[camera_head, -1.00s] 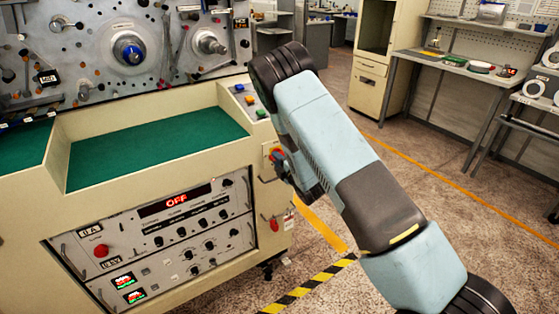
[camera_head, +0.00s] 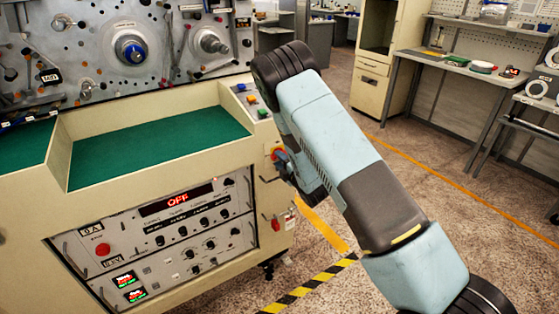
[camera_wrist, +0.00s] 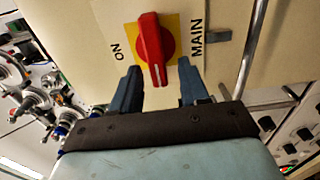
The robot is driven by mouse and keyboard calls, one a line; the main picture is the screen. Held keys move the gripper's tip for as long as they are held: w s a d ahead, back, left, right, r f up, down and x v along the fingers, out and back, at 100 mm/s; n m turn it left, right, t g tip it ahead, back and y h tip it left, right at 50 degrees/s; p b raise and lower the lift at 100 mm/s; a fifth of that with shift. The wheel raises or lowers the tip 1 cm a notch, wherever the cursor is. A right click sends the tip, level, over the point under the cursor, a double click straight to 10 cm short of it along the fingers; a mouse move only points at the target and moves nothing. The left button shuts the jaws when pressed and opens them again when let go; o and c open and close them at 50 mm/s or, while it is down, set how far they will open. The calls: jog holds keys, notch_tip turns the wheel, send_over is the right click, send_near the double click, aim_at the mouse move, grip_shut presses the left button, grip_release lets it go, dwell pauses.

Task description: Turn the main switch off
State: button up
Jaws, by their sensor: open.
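The main switch is a red rotary knob (camera_wrist: 152,45) on a yellow plate (camera_wrist: 172,28) in the wrist view, with "ON" printed to its left and "MAIN" to its right. A white line on the knob points down in that view, between my fingers. My gripper (camera_wrist: 159,70) is open, with one dark blue finger on each side of the knob's lower end. I cannot tell whether the fingers touch it. In the head view the switch (camera_head: 277,153) shows small on the cream cabinet's right side, partly covered by my gripper (camera_head: 285,161).
The winding machine's cream cabinet (camera_head: 150,190) fills the left, with a control panel (camera_head: 165,240) whose red display (camera_head: 178,199) reads "OFF". Push buttons (camera_head: 251,99) sit above the switch. A red part (camera_head: 276,225) hangs below it. Open floor lies to the right.

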jog(key=v, duration=1.2)
jog(key=shift+s+d, duration=0.15)
jog(key=w+d+r+m+h, duration=0.2)
jog(key=d+r+m+h, duration=0.15)
jog(key=r, duration=0.25)
jog(key=w+d+r+m+h, duration=0.2)
jog(key=w+r+m, duration=0.1)
jog(key=r+m, duration=0.15)
jog(key=s+d+r+m+g+h, duration=0.1)
jog(key=s+d+r+m+g, duration=0.1)
jog(key=s+d+r+m, duration=0.3)
jog(key=d+r+m+g+h, duration=0.1)
jog(key=d+r+m+h, duration=0.15)
jog(key=r, duration=0.55)
jog(key=s+d+r+m+g, duration=0.2)
jog(key=s+r+m, duration=0.1)
jog(key=s, duration=0.8)
jog(key=s+d+r+m+g, duration=0.2)
jog(key=s+r, duration=0.3)
jog(key=s, duration=0.6)
jog(key=s+d+r+m+g+h, duration=0.1)
jog(key=s+r+m, duration=0.3)
jog(key=s, duration=0.7)
jog(key=shift+d+r+g, duration=0.35)
jog(key=shift+d+g, duration=0.1)
jog(key=shift+g, duration=0.25)
jog(key=shift+a+m, duration=0.1)
jog(key=shift+m, duration=0.15)
